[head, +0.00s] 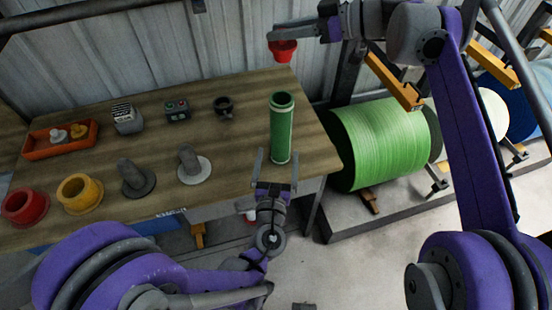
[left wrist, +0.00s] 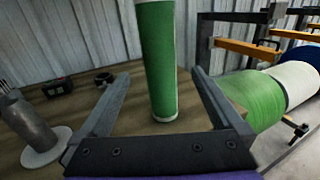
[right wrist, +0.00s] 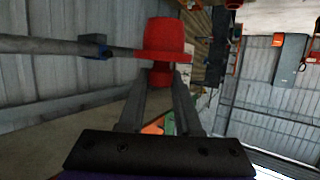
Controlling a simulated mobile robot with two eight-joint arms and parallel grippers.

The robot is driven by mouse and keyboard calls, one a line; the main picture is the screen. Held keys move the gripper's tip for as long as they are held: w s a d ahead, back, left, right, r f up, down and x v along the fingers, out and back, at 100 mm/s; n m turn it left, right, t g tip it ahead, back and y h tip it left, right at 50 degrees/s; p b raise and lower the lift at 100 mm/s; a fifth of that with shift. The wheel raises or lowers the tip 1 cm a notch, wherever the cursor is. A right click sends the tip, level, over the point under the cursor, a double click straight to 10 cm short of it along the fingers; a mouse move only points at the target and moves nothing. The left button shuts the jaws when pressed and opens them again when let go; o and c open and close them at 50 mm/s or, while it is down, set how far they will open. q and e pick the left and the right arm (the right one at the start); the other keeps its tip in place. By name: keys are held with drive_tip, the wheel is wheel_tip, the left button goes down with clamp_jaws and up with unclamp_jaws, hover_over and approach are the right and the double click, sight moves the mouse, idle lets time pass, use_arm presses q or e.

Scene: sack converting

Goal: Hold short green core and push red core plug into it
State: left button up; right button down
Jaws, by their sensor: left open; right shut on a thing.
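The short green core (head: 281,130) stands upright near the right end of the workbench, its open top facing up. My left gripper (head: 276,168) is open in front of it. In the left wrist view the core (left wrist: 158,65) rises between the spread fingers, with no finger seen touching it. My right gripper (head: 290,48) is shut on the red core plug (head: 283,50) and holds it up behind and above the core, well apart from it. In the right wrist view the red plug (right wrist: 164,45) sits at the fingertips.
A large green roll (head: 385,142) lies right of the bench. Bench space around the core is clear.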

sight(280, 133)
use_arm(q)
drive_tip(key=w, duration=1.1)
drive_tip(key=shift+w+d, duration=0.3)
drive_tip(key=shift+d, duration=0.1)
clamp_jaws()
use_arm(e)
drive_tip(key=shift+f, duration=2.8)
